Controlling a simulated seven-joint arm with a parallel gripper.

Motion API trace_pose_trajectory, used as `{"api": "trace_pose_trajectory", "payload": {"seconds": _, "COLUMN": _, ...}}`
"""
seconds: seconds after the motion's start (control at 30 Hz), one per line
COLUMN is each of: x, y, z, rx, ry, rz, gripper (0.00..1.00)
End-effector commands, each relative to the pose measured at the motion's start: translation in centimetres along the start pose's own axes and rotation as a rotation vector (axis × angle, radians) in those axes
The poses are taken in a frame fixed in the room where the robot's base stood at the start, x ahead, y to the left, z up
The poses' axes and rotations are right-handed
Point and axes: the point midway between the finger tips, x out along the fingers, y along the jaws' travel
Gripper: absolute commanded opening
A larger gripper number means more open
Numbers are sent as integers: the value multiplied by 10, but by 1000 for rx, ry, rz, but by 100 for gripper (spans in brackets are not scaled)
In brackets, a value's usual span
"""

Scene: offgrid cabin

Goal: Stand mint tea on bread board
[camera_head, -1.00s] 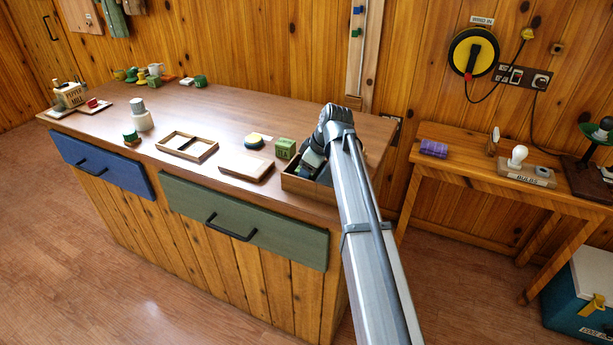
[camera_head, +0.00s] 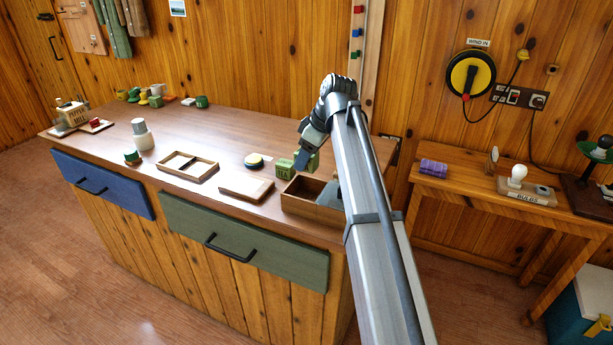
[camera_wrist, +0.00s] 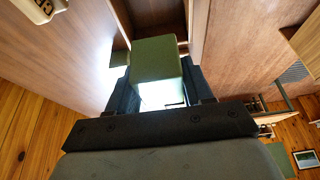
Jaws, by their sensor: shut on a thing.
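My gripper (camera_head: 304,153) is shut on a green box, the mint tea by its look (camera_head: 314,161), held above the back of an open wooden crate. In the wrist view the green box (camera_wrist: 156,58) sits between the two dark fingers; no label on it can be read. The bread board (camera_head: 246,187), a flat pale wooden slab, lies on the counter left of the crate, with nothing on it. A second green box (camera_head: 285,169) with lettering stands on the counter behind the board, just left of my gripper.
The open wooden crate (camera_head: 300,206) stands right of the board, with a grey thing inside. The counter's middle back is clear.

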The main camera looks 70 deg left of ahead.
Motion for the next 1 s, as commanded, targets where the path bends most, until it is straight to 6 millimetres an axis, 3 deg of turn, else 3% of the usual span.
{"api": "trace_pose_trajectory", "payload": {"seconds": 0.2, "x": -36, "y": 1, "z": -15, "rx": -1, "ry": 1, "rz": 1, "gripper": 21}}
{"api": "trace_pose_trajectory", "payload": {"seconds": 0.47, "x": -46, "y": -9, "z": -33, "rx": -17, "ry": 0, "rz": -7, "gripper": 21}}
{"api": "trace_pose_trajectory", "payload": {"seconds": 0.57, "x": -32, "y": -23, "z": -50, "rx": -42, "ry": 0, "rz": -19, "gripper": 21}}
{"api": "trace_pose_trajectory", "payload": {"seconds": 0.77, "x": 23, "y": -51, "z": -104, "rx": -116, "ry": -1, "rz": -51, "gripper": 21}}
{"api": "trace_pose_trajectory", "payload": {"seconds": 0.9, "x": 60, "y": -53, "z": -143, "rx": -147, "ry": -1, "rz": -63, "gripper": 21}}
{"api": "trace_pose_trajectory", "payload": {"seconds": 1.0, "x": 78, "y": -40, "z": -164, "rx": -130, "ry": 0, "rz": -54, "gripper": 21}}
